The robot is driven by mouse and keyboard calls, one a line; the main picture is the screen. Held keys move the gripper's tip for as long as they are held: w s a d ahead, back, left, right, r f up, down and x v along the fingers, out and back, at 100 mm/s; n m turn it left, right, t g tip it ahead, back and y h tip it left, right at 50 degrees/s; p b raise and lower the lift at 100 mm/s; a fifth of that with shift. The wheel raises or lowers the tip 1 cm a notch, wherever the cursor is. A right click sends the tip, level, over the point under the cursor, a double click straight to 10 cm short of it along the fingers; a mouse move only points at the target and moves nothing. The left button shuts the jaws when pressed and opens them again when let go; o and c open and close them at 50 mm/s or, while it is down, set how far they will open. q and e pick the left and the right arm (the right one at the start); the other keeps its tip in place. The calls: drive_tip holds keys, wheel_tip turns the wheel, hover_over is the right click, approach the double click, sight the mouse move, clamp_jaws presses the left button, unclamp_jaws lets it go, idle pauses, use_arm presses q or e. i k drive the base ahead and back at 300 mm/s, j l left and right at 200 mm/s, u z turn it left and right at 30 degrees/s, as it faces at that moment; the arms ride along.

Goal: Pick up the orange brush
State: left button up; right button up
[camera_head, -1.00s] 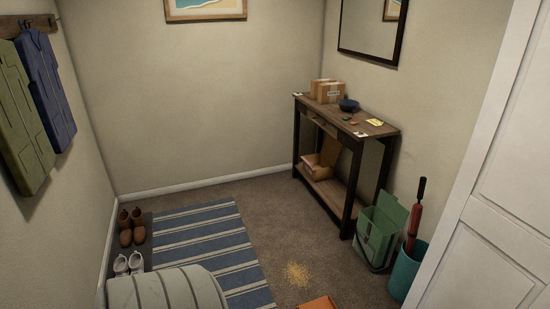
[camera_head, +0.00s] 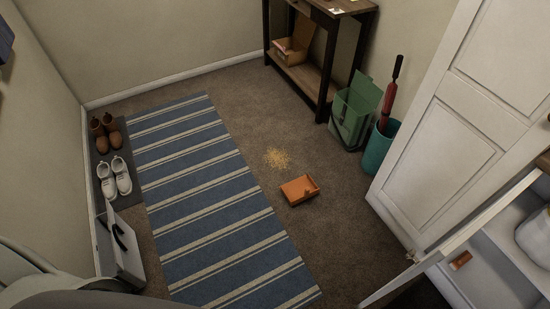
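An orange dustpan-like tray (camera_head: 299,190) lies on the brown carpet near the middle of the view, just right of the striped rug. A small orange-brown item (camera_head: 461,260) shows inside the open white cabinet at the lower right; I cannot tell whether it is the brush. No other clear brush shape shows. Neither of my grippers is in view.
Yellow crumbs (camera_head: 277,158) lie beside the tray. A blue striped rug (camera_head: 205,195) covers the left floor. A green bin (camera_head: 354,112), a teal umbrella holder (camera_head: 380,146) and a white door (camera_head: 445,125) stand right.

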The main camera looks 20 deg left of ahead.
sight(463, 259)
drive_tip(key=z, duration=1.55)
